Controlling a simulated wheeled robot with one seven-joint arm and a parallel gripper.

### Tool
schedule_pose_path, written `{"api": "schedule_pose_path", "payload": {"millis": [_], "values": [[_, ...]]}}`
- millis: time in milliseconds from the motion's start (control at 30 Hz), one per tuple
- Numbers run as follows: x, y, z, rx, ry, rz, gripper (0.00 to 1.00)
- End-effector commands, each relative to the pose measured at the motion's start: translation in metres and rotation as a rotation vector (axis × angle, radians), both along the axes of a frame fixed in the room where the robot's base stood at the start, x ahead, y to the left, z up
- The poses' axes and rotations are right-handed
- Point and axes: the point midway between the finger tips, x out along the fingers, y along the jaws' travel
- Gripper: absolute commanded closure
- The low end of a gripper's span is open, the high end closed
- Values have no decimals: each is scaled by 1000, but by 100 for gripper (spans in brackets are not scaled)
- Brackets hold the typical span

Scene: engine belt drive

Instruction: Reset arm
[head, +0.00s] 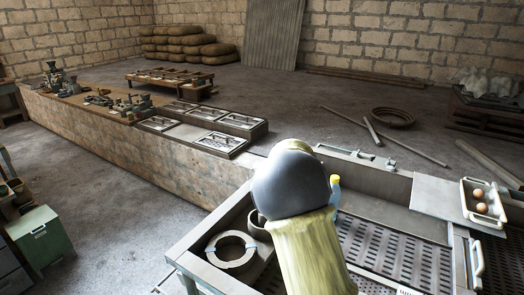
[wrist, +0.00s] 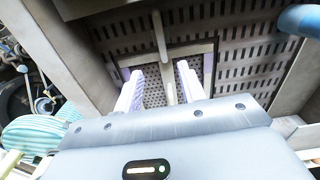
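My gripper (wrist: 159,82) shows in the wrist view with its two pale ribbed fingers apart. I see nothing held between them. Behind the fingers is a slotted metal grate (wrist: 232,75) with a thin grey upright bar (wrist: 160,36) and a rectangular frame. I cannot tell how far these are from the fingertips. In the head view my arm, with a dark rounded joint and a yellowish sleeve, rises in the lower middle. It hides my gripper there.
The metal workbench (head: 397,248) surrounds my arm in the head view. A thick grey ring (head: 213,257) lies at its left, and a white tray (head: 466,202) with two brown round things at its right. A long low wall (head: 160,165) runs left. Open floor (head: 280,105) lies beyond.

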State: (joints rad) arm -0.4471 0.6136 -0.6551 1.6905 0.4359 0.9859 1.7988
Motion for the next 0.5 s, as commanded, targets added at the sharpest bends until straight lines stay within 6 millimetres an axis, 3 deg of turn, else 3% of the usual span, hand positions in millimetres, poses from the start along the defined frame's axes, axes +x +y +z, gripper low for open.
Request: {"api": "schedule_pose_path", "payload": {"millis": [167, 500], "values": [[-22, -9, -4, 15, -8, 181, 60], [-94, -17, -13, 5, -69, 876, 60]]}}
